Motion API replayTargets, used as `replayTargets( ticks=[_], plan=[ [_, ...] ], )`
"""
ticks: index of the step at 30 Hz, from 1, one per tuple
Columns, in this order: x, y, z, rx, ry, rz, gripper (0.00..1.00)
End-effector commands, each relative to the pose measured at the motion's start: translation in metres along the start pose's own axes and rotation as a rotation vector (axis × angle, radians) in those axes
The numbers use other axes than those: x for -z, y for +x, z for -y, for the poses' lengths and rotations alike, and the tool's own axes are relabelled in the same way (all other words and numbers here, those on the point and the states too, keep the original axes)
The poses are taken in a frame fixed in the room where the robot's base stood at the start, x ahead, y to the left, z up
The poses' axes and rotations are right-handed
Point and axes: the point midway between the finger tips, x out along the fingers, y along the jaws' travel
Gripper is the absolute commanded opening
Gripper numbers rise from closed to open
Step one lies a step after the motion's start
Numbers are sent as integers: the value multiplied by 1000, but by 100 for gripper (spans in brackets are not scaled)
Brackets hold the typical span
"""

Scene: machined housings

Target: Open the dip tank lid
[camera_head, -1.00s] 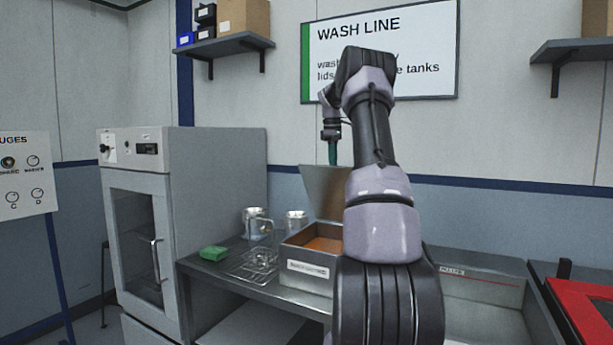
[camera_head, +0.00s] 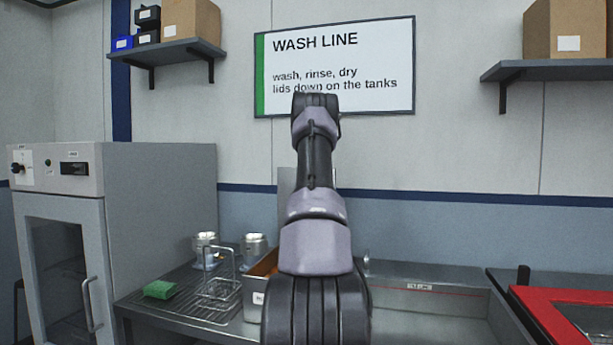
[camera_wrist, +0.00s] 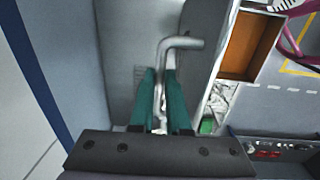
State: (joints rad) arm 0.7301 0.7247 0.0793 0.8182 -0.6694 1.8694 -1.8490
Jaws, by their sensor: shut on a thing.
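The dip tank (camera_head: 254,303) is a metal box with a pale label, on the bench partly behind my arm. Its orange-brown inside shows in the wrist view (camera_wrist: 243,46). The grey lid (camera_head: 287,182) stands raised, roughly upright at the tank's back, mostly hidden by my arm; its broad face also shows in the wrist view (camera_wrist: 130,50). My gripper (camera_wrist: 163,84) has teal fingers closed on the lid's bent metal handle (camera_wrist: 186,43). The gripper is hidden behind my arm in the head view.
Left of the tank are a wire rack (camera_head: 218,285), a green sponge (camera_head: 159,290) and two metal parts (camera_head: 206,250). A grey oven cabinet (camera_head: 150,200) stands at the left. A sink basin (camera_head: 430,300) and red-framed unit (camera_head: 545,310) lie right. Shelves hang above.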

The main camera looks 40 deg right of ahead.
Motion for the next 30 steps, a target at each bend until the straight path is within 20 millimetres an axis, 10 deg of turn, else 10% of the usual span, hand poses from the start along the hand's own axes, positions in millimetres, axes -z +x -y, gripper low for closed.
replayTargets(
  ticks=[10,13,30],
  plan=[
    [1,2,0,3,-1,-1,0],
    [1,1,0,3,-2,-1,45],
    [2,-33,-1,-3,-2,-2,45]
  ],
)
